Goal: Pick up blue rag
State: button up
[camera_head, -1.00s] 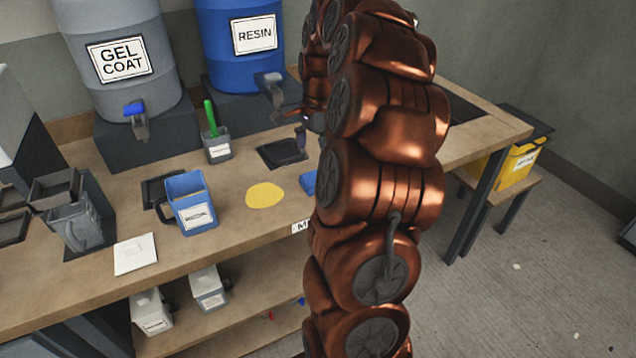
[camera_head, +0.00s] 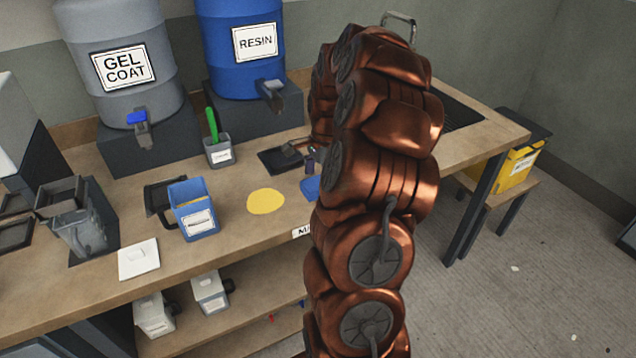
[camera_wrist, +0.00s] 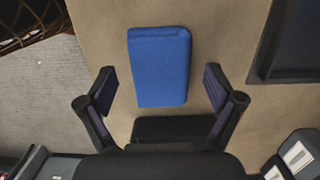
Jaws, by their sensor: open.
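The blue rag (camera_wrist: 159,66) is a folded, flat block lying on the wooden bench. In the wrist view it sits upper centre, ahead of my fingers and centred between them. In the head view only a part of the rag (camera_head: 311,187) shows, as my arm hides the rest. My gripper (camera_wrist: 160,88) is open and empty, with one finger on each side of the rag's near end. The fingers look apart from the rag. How high they are above it I cannot tell. In the head view my gripper is mostly hidden behind my arm.
A dark tray (camera_head: 268,161) lies behind the rag. A yellow patch (camera_head: 265,201) and a blue container (camera_head: 191,207) are to its left. The bench edge is close by in the wrist view. Gel coat (camera_head: 122,62) and resin (camera_head: 241,47) drums stand at the back.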

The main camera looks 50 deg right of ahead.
jog(key=shift+f, duration=0.45)
jog(key=shift+f+b, duration=0.25)
jog(key=shift+b, duration=0.15)
dwell(0.3)
jog(key=c, duration=1.2)
